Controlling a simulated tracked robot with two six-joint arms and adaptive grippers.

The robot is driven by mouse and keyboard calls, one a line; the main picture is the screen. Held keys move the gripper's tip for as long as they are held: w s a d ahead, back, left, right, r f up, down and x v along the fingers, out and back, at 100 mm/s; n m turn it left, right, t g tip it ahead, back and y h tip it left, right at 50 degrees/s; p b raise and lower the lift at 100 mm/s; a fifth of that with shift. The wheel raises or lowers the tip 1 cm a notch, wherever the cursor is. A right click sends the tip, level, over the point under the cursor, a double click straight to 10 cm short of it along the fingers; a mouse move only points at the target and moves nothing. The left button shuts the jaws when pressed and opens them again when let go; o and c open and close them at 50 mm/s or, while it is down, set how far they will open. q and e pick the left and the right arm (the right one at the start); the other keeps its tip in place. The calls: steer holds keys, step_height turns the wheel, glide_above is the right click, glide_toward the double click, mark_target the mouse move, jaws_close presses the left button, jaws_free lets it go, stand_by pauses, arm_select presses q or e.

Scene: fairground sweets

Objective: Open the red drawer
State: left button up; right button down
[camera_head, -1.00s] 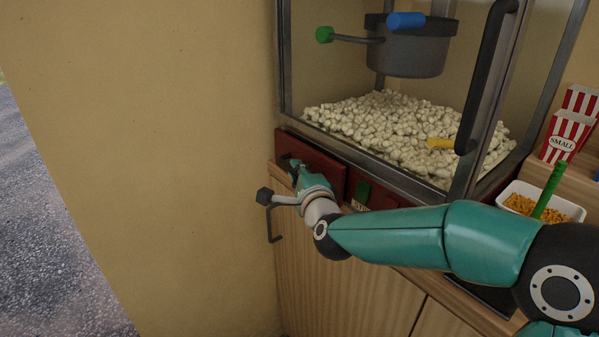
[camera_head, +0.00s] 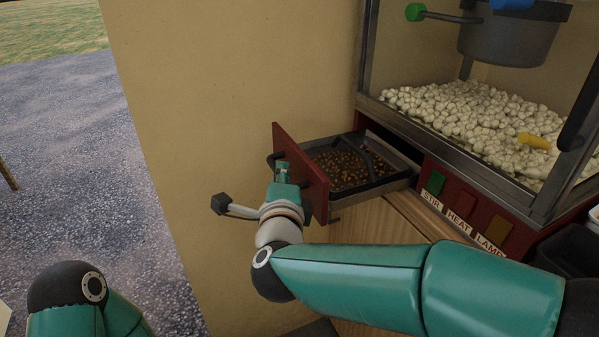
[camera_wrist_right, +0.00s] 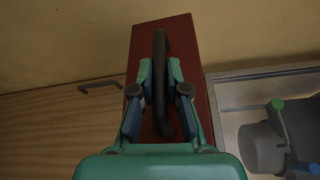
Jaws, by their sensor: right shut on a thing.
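The red drawer (camera_head: 309,177) stands pulled out from under the popcorn machine in the head view. Its grey tray (camera_head: 390,178) shows, with brown kernels (camera_head: 345,168) and a dark bar inside. My right gripper (camera_head: 280,168) is at the drawer's front, shut on its dark handle. In the right wrist view the gripper (camera_wrist_right: 160,95) has its fingers on either side of the black handle (camera_wrist_right: 161,50), against the red front (camera_wrist_right: 185,35). In the head view the arm hides part of the front's lower edge. My left gripper is not in view; only part of that arm shows.
The popcorn machine (camera_head: 455,150) with its glass case stands above the drawer. Green, red and brown switches (camera_head: 459,199) sit right of the opening. A wooden cabinet (camera_head: 375,235) lies below. A tan wall (camera_head: 230,90) stands close at the left, beyond it open gravel.

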steer(key=shift+s+a+f, duration=0.3)
steer(key=shift+a+f, duration=0.1)
steer(key=shift+a, duration=0.1)
steer(key=c, duration=1.2)
jaws_free()
steer(key=shift+d+r, duration=0.1)
steer(key=shift+r, duration=0.1)
steer(key=shift+s+r, duration=0.1)
steer(key=s, duration=0.7)
steer(key=shift+s+d+r, duration=0.1)
steer(key=shift+d+r, duration=0.05)
